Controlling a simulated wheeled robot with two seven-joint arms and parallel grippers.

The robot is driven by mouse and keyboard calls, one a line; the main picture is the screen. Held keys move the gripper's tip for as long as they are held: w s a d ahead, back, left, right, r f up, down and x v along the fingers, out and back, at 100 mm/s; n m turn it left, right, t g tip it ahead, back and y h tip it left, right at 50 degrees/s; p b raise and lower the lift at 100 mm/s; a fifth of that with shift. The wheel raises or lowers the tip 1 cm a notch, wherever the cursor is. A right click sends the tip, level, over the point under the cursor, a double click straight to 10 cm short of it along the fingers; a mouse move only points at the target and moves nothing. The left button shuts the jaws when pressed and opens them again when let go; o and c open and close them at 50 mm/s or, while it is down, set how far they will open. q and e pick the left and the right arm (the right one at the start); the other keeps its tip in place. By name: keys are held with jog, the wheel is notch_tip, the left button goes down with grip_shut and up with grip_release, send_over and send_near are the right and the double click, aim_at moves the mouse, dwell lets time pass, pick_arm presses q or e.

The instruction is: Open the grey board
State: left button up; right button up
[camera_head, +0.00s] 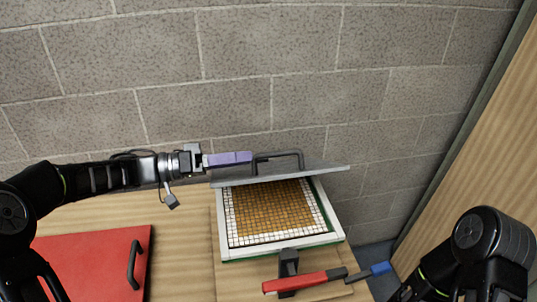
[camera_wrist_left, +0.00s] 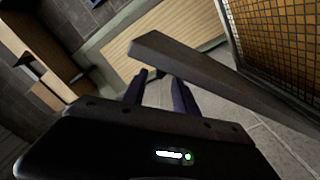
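The grey board (camera_head: 325,171) is raised along the back of a white-framed mosaic panel (camera_head: 340,233), seen almost edge-on in the head view. A dark handle (camera_head: 290,153) stands on it. The panel's brown and white tiles (camera_head: 270,208) are uncovered. My left gripper (camera_head: 250,158), with purple fingers, is at the left end of the handle; contact is unclear. In the left wrist view, its fingers (camera_wrist_left: 159,92) are apart with nothing visible between them, and a grey slab (camera_wrist_left: 215,75), apparently the board, runs just beyond them. My right gripper is outside the views.
A red board (camera_head: 85,262) with a dark handle (camera_head: 134,265) lies at the left. A block wall (camera_head: 240,60) stands close behind, and a wooden surface (camera_head: 480,130) rises at the right.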

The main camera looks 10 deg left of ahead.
aim_at(256, 157)
pick_arm(q)
jog(key=p+x, duration=0.1)
jog(key=x, duration=0.5)
jog(key=shift+d, duration=0.4)
jog(key=shift+c, duration=0.3)
jog(key=shift+w, duration=0.1)
grip_shut()
dwell(0.6)
